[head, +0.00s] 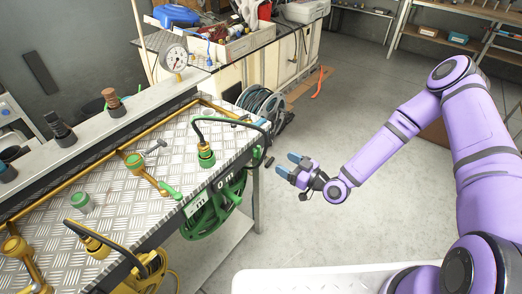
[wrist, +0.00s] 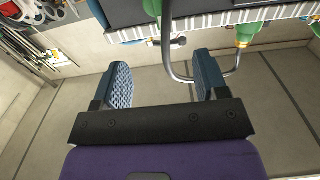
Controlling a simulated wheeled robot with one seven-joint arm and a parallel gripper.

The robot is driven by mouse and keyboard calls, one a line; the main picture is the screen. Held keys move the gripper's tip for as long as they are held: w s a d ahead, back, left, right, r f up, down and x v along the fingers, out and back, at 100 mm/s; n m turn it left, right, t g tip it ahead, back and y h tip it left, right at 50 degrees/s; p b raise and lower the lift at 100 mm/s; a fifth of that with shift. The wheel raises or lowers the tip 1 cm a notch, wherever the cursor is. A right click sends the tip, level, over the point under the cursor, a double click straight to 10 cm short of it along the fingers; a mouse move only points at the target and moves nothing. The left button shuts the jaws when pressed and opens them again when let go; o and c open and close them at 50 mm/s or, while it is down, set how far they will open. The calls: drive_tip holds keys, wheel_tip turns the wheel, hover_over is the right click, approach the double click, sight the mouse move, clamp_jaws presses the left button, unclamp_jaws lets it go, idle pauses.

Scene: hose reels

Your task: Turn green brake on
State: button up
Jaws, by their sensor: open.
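A bent grey tube (wrist: 178,72) and a green fitting (wrist: 245,32) show beyond the fingertips.
A yellow hose reel (head: 148,272) is at the bench's front left. A green hose fitting (head: 206,156) stands on the bench top (head: 185,140). Another coiled hose reel (head: 262,103) stands on the floor behind. The grey floor (head: 385,195) to the right is clear.

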sight(257, 152)
drive_tip(key=x, duration=1)
drive_tip(key=shift+w+a, duration=0.25)
drive_tip(key=shift+a, duration=0.1)
drive_tip(key=c, duration=0.9)
